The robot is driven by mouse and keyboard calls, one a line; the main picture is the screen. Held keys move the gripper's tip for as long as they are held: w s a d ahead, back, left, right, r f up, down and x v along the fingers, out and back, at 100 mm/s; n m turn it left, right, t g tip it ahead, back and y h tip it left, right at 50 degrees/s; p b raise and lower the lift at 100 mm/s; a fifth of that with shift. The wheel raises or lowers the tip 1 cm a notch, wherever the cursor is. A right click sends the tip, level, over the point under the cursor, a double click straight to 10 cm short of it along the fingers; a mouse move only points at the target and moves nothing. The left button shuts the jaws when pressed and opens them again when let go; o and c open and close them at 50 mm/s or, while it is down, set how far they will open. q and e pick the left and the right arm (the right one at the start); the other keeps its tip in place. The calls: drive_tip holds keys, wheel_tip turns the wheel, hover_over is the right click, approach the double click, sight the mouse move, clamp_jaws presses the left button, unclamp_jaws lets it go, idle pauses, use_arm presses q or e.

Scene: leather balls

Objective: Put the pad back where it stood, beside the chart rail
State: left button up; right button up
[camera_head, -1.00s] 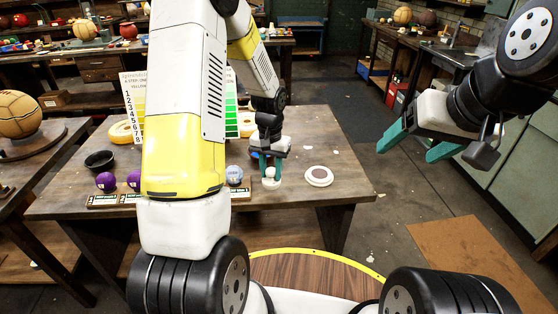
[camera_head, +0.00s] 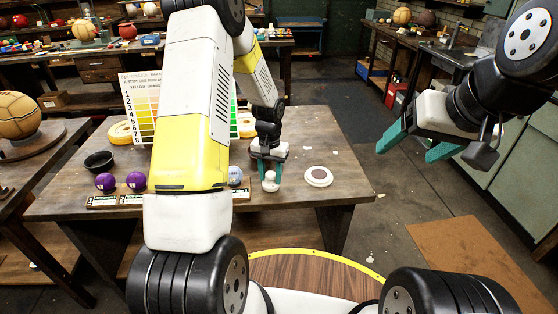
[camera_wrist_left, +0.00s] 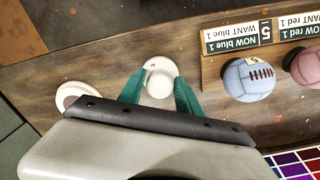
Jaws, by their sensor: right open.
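The pad, a small white round piece with a knob (camera_head: 270,183), stands on the table right of the blue ball. It also shows in the left wrist view (camera_wrist_left: 159,80). My left gripper (camera_head: 269,174) is over it, teal fingers spread on either side, open. In the left wrist view, the fingers (camera_wrist_left: 160,90) flank the pad; whether they touch it I cannot tell. The ball rail with label cards (camera_head: 102,201) lies along the table's front edge; its end shows in the wrist view (camera_wrist_left: 212,75). The color chart (camera_head: 140,100) stands behind, partly hidden by my arm. My right gripper (camera_head: 415,148) is open and empty, off the table's right side.
A white round dish with a dark center (camera_head: 318,176) lies right of the pad. Purple balls (camera_head: 106,182) and a blue ball (camera_head: 235,176) sit along the rail. A black bowl (camera_head: 99,161) and yellow rings (camera_head: 120,132) are farther back.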

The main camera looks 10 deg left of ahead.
sight(270, 174)
use_arm(q)
drive_tip(key=shift+o, duration=0.8)
wheel_tip(270, 174, up, 12)
drive_tip(key=s+r+t, duration=0.3)
drive_tip(key=s+r, duration=0.6)
drive_tip(key=r, duration=0.4)
drive_tip(key=s+d+r+t+h, duration=0.1)
drive_tip(key=s+r, duration=0.2)
drive_tip(key=s, duration=0.4)
drive_tip(key=s+d+r+n+t+h, duration=0.1)
drive_tip(key=s+r+t, duration=0.1)
drive_tip(key=s, duration=0.6)
drive_tip(key=shift+r, duration=0.75)
drive_tip(key=shift+s+d, duration=0.1)
